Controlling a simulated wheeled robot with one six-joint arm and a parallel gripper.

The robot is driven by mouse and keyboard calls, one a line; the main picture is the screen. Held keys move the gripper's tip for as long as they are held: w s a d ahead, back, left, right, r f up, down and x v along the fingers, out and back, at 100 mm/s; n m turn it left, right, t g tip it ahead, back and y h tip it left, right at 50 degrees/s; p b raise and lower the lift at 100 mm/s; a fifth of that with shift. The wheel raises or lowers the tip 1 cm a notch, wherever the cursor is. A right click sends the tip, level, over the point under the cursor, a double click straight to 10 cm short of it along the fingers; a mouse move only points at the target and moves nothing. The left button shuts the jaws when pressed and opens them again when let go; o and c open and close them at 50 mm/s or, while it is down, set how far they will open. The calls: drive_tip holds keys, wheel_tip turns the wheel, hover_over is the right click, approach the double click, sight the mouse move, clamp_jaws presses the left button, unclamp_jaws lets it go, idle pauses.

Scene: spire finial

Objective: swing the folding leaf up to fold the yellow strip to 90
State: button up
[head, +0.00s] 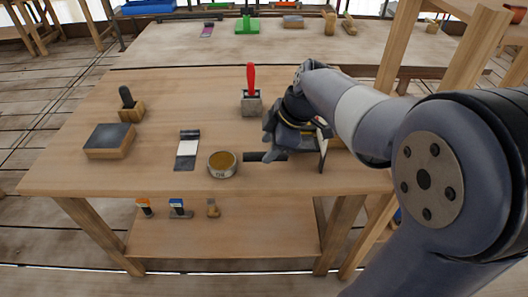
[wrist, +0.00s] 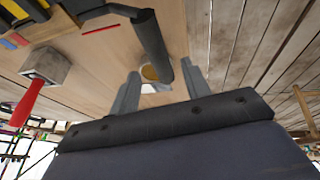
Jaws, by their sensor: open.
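My gripper (head: 268,140) is at the right part of the workbench, low over a dark flat piece (head: 262,156) on its top. In the wrist view its two grey fingers (wrist: 160,82) are spread apart, with nothing seen clamped between them. A dark grey bar (wrist: 152,45) runs in from the top there, its near end close to the fingers; I cannot tell whether they touch. It may belong to the folding leaf. A thin upright plate (head: 323,153) shows just right of my gripper. My gripper and arm hide much of this area, and I cannot make out the yellow strip with certainty.
A round tin (head: 222,164) stands left of my gripper. A red-handled tool in a grey block (head: 251,103) stands behind it. A dark-topped block (head: 110,140) and a black-and-white piece (head: 187,149) lie farther left. The front left of the workbench (head: 65,178) is clear.

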sight(263, 154)
drive_tip(key=shift+x, duration=1.65)
clamp_jaws()
